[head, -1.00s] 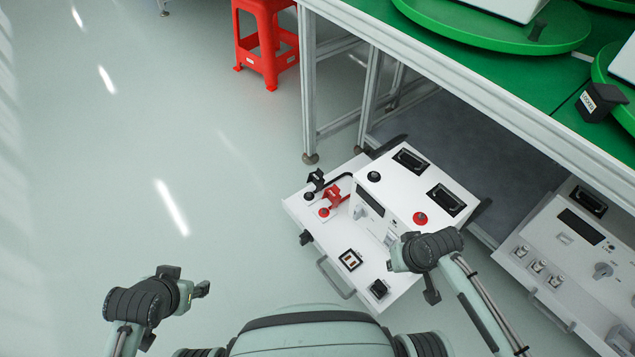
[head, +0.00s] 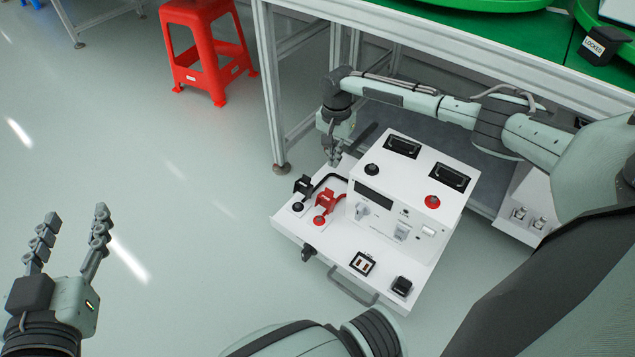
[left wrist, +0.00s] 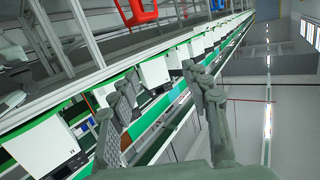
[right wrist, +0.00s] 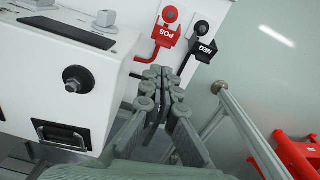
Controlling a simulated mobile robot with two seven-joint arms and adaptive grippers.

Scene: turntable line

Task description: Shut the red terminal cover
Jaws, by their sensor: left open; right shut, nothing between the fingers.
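The red terminal cover (head: 326,198) stands up beside its red terminal knob (head: 319,220), which is uncovered, on the white unit's tray. In the right wrist view the cover (right wrist: 165,37) reads POS. The black cover (right wrist: 205,49), reading NEG, is beside it and also open; it shows in the head view too (head: 303,184). My right gripper (head: 335,158) is shut and empty, behind the covers. In the right wrist view its fingertips (right wrist: 163,78) appear just short of the red cover; contact cannot be told. My left gripper (head: 72,225) is open and empty over the floor at left.
The white unit (head: 408,185) has sockets and knobs on top and a front handle (head: 352,287). A green-topped bench (head: 420,35) with metal legs stands behind it. A red stool (head: 207,50) is at the back left. The floor at left is clear.

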